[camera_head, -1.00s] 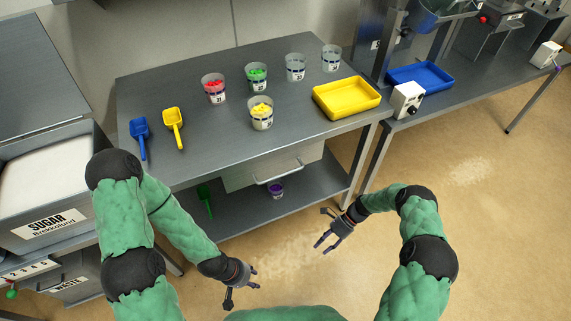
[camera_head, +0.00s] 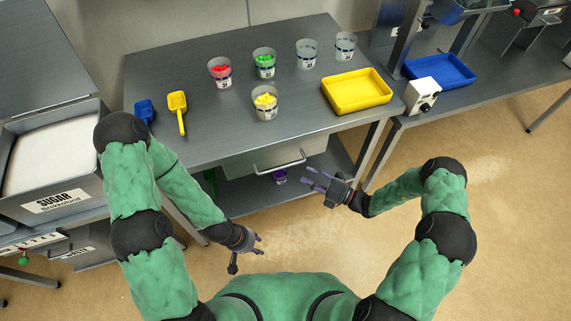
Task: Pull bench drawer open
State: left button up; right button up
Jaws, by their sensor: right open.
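The bench drawer (camera_head: 250,163) is a grey front under the table top, with a curved metal bar handle (camera_head: 280,164). The drawer looks shut. My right gripper (camera_head: 314,181) is open and empty, with its fingers pointing left toward the handle. It is just right of and below the handle in the picture, apart from it. My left gripper (camera_head: 254,246) is low, over the floor in front of the bench and away from the drawer; its fingers are small, and I cannot tell whether they are open.
The bench top (camera_head: 215,135) holds several cups, a yellow tray (camera_head: 357,91), a yellow scoop (camera_head: 178,110) and a blue scoop (camera_head: 145,110). A sugar bin (camera_head: 50,165) is at left. Floor before the bench is clear.

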aim_at(286, 167)
jog(key=b+x, duration=0.1)
jog(key=x, duration=0.8)
jog(key=shift+w+a+b, duration=0.1)
jog(key=shift+a+b, duration=0.2)
jog(key=shift+b, duration=0.05)
jog(key=shift+c, duration=0.3)
grip_shut()
